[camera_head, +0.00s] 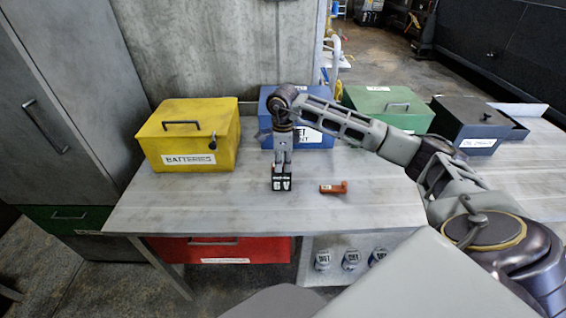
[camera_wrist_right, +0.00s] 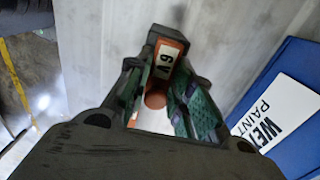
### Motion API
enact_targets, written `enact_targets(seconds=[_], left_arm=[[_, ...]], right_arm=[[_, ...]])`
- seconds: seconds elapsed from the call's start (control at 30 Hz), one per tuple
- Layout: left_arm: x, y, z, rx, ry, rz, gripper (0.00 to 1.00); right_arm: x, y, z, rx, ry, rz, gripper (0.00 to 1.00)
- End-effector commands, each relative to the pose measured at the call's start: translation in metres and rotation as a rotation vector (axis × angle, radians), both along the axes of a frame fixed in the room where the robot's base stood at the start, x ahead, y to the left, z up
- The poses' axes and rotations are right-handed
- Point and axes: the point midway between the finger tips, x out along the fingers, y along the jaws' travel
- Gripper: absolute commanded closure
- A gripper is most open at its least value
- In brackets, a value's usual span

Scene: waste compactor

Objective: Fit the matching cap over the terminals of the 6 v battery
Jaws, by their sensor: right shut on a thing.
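The 6 V battery (camera_head: 283,183) is a small black block with white lettering, upright on the grey table. My right gripper (camera_head: 283,164) points straight down directly above it. In the right wrist view the right gripper (camera_wrist_right: 156,100) is shut on an orange cap (camera_wrist_right: 165,85) with a white 6V label and a round knob between the fingers. Dark edges surround the cap's far end. Whether the cap touches or sits on the battery I cannot tell. A second orange-red piece (camera_head: 333,188) lies on the table to the right of the battery. My left gripper is out of view.
A yellow batteries box (camera_head: 190,140), a blue box (camera_head: 266,105), a green box (camera_head: 377,101) and a dark box (camera_head: 470,118) stand along the table's back. A red drawer (camera_head: 220,249) is under the table (camera_head: 170,211). The table's front left is clear.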

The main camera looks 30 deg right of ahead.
Motion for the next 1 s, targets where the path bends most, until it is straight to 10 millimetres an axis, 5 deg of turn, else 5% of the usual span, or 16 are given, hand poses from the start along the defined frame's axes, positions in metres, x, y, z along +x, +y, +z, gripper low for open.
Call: enact_targets(seconds=[0.17, 0.2, 0.37, 0.6, 0.8, 1.0], left_arm=[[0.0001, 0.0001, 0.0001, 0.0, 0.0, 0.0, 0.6], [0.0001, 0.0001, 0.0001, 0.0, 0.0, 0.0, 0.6], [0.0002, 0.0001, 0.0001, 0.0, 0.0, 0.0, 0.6], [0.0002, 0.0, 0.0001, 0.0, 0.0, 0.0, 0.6], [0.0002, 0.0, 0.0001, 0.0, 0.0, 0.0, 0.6], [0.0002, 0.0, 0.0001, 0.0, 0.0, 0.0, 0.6]], right_arm=[[0.0001, -0.0001, 0.0004, 0.0, 0.0, 0.0, 0.94], [0.0001, -0.0001, 0.0004, 0.0, 0.0, 0.0, 0.75], [0.0001, -0.0001, 0.0004, 0.0, 0.0, 0.0, 0.54], [0.0001, -0.0001, 0.0003, 0.0, 0.0, 0.0, 0.52], [0.0001, -0.0001, 0.0002, 0.0, 0.0, 0.0, 0.31], [0.0001, -0.0001, 0.0002, 0.0, 0.0, 0.0, 0.31]])
